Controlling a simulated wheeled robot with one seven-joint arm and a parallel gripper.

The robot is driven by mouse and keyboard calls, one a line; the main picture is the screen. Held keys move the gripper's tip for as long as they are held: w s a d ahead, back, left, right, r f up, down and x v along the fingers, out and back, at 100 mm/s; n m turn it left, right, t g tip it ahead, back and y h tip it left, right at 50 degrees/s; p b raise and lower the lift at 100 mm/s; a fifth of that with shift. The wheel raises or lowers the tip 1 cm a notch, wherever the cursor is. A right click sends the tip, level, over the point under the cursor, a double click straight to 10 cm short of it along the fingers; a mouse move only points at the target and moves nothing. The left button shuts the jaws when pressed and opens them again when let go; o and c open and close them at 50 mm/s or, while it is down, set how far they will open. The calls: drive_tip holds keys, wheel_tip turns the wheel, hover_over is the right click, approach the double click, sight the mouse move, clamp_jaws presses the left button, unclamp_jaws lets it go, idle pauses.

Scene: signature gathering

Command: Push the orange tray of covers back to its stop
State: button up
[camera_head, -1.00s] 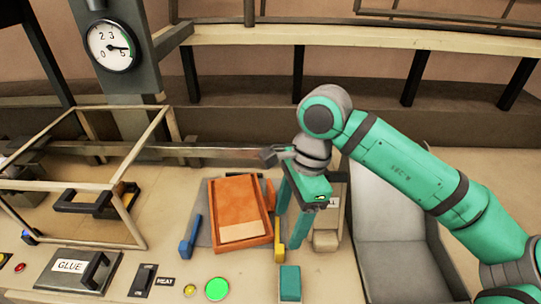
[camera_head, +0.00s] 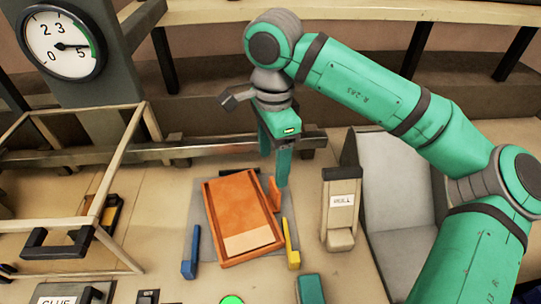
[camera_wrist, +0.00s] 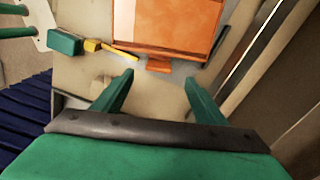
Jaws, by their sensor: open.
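The orange tray (camera_head: 236,206) lies on a grey plate on the bench, with a pale piece (camera_head: 248,241) at its near end. An orange upright tab (camera_head: 274,192) stands at its right side. The tray also shows at the top of the wrist view (camera_wrist: 172,25), with the tab (camera_wrist: 159,64) at its edge facing me. My gripper (camera_head: 278,170) is open and empty, with its fingers pointing down beside the tab's far end. In the wrist view, the gripper (camera_wrist: 157,85) has its fingers apart, with the tab beyond the gap. I cannot tell whether a finger touches it.
A blue block (camera_head: 190,252) stands left of the tray, a yellow one (camera_head: 290,244) right. A black bar (camera_head: 236,172) lies behind. A labelled box (camera_head: 342,205) and grey chute (camera_head: 392,200) stand to the right. A metal rail (camera_head: 190,150) runs behind; a frame (camera_head: 110,190) stands left.

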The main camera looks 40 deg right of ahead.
sight(275, 190)
drive_tip(key=shift+s+d+f, duration=0.35)
drive_tip(key=shift+s+f, duration=0.1)
drive_tip(key=f, duration=1)
drive_tip(key=shift+w+a, duration=0.1)
drive_tip(key=shift+w, duration=0.15)
drive_tip(key=c, duration=1.3)
